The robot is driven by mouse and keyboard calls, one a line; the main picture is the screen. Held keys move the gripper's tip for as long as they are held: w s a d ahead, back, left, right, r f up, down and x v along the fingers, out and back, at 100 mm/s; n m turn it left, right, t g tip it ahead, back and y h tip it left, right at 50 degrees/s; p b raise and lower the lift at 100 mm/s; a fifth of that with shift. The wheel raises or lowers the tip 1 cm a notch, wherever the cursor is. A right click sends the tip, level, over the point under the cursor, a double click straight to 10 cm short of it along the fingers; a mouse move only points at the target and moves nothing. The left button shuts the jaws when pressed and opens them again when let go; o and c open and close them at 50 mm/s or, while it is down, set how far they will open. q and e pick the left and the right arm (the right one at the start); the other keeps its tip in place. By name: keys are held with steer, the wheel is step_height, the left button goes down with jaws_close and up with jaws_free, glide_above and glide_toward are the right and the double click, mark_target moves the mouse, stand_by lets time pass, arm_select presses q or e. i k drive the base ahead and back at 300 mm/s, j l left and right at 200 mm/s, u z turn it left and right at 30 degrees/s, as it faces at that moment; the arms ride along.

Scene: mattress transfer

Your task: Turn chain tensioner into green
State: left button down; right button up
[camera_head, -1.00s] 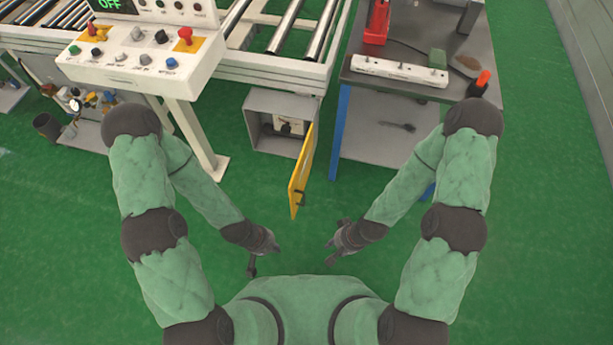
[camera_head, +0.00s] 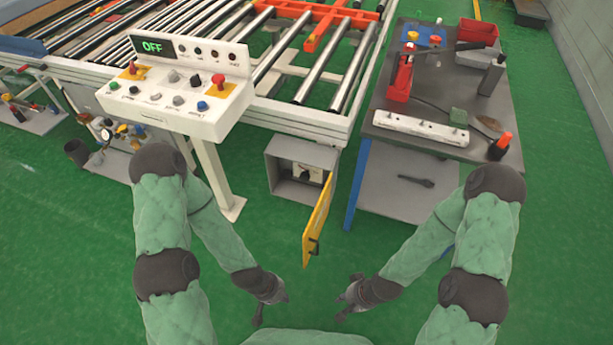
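A grey box (camera_head: 273,172) is fixed under the front rail of the roller conveyor. Its yellow door (camera_head: 318,222) hangs open toward me. Inside is a pale panel with a dial and dark pointer (camera_head: 306,173); this may be the chain tensioner, but its markings and any green zone are too small to read. My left gripper (camera_head: 271,306) is low in front of the box, with its fingers apart and empty. My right gripper (camera_head: 346,298) is to the right, also with fingers apart and empty. Neither touches the box or door.
A white control console (camera_head: 178,108) reading OFF stands left of the box. A grey workbench (camera_head: 455,100) with a red tool, power strip and bins stands to the right, a dark wrench (camera_head: 415,181) on its lower shelf. Green floor (camera_head: 235,245) lies clear in front.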

mark_target(305, 176)
steer(key=i+j, duration=0.1)
steer(key=j, duration=0.25)
steer(key=i+j, duration=0.1)
steer(key=j, duration=0.2)
steer(key=i+j, duration=0.15)
steer(key=j, duration=0.2)
steer(key=i+j, duration=0.1)
steer(key=j, duration=0.25)
